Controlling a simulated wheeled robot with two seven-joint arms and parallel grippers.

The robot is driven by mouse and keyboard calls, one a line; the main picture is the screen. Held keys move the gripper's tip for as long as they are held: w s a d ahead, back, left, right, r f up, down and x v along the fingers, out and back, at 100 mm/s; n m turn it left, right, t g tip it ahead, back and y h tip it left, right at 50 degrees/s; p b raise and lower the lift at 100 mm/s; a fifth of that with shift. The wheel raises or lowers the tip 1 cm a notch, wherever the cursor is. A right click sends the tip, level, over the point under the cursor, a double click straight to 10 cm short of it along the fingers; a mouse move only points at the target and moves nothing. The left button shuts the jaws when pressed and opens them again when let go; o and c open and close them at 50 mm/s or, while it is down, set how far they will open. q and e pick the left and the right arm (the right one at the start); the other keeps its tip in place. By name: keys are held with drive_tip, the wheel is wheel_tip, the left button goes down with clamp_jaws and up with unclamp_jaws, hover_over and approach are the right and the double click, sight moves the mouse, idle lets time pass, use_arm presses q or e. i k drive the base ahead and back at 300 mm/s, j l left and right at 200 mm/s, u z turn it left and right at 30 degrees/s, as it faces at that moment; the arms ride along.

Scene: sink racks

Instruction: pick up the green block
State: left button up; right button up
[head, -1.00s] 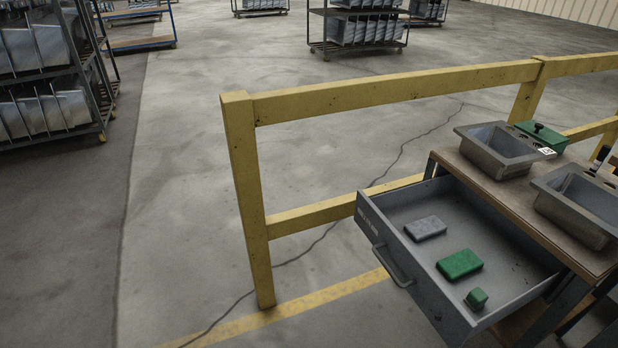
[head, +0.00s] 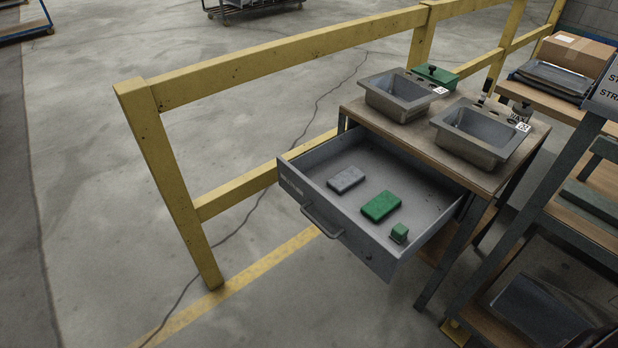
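A flat green block (head: 381,206) lies in the open drawer (head: 335,222) of a workbench. A smaller green cube (head: 399,233) lies in the same drawer, nearer its right front corner. A flat grey block (head: 346,180) lies to the left of the flat green block. The pieces lie apart from each other. Neither of my grippers shows in the head view.
Two metal sinks (head: 401,95) (head: 481,131) and a green box with a black knob (head: 434,76) stand on the workbench top (head: 420,138). A yellow railing (head: 290,53) runs behind and left of the drawer. A rack (head: 540,225) stands at right. Floor in front is clear.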

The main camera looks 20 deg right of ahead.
sight(399, 233)
drive_tip(key=z, duration=1.3)
